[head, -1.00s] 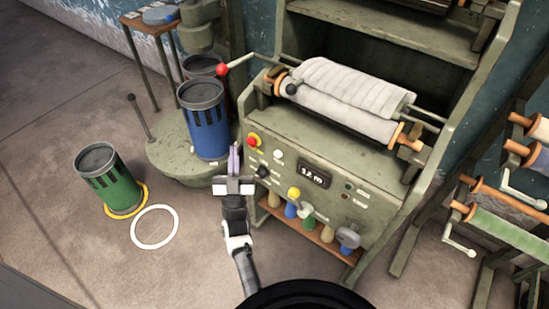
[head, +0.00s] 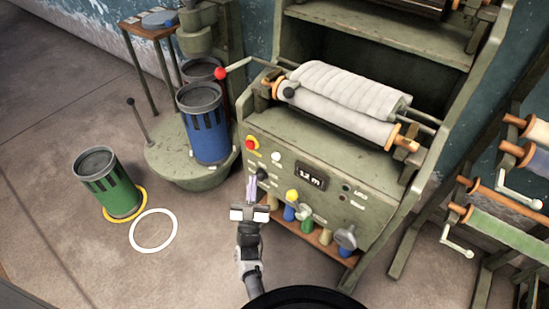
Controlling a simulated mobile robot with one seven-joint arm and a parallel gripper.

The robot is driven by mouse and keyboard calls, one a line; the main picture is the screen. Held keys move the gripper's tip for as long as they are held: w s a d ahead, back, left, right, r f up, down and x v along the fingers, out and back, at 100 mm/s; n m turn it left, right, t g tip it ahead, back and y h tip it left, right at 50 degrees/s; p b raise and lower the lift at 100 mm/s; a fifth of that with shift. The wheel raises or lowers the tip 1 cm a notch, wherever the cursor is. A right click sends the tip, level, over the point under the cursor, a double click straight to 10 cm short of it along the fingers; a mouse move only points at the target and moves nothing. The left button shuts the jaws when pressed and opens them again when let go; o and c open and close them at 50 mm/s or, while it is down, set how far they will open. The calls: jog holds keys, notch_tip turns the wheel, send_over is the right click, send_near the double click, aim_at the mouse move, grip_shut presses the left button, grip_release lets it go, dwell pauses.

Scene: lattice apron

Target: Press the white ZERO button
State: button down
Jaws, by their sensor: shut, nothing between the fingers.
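The white button (head: 276,157) is on the green machine's sloped front panel (head: 330,205), right of and slightly below the red button (head: 252,142). Its lettering is too small to read. My gripper (head: 251,180) is shut and empty. In the picture its fingertips are below and left of the white button, close to the black knob (head: 262,173) at the panel's left edge. I cannot tell whether the fingers touch the panel. The white button is not covered by the gripper.
A display (head: 311,176) reads about 1.2 m. A blue can (head: 206,130) stands on a round base to the left.

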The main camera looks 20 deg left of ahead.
aim_at(276, 156)
jog(key=w+d+b, duration=0.2)
jog(key=w, duration=0.5)
jog(key=shift+d, duration=0.3)
jog(key=shift+w+b, duration=0.15)
jog(key=shift+b, duration=0.15)
dwell(1.5)
jog(key=shift+w+d+b, duration=0.15)
jog(key=shift+w+b, duration=0.15)
jog(key=shift+w+d+b, duration=0.15)
jog(key=shift+w+b, duration=0.2)
jog(key=shift+w, duration=0.1)
dwell(0.7)
jog(key=shift+s, duration=0.15)
jog(key=shift+s+a, duration=0.3)
jog(key=shift+s, duration=0.4)
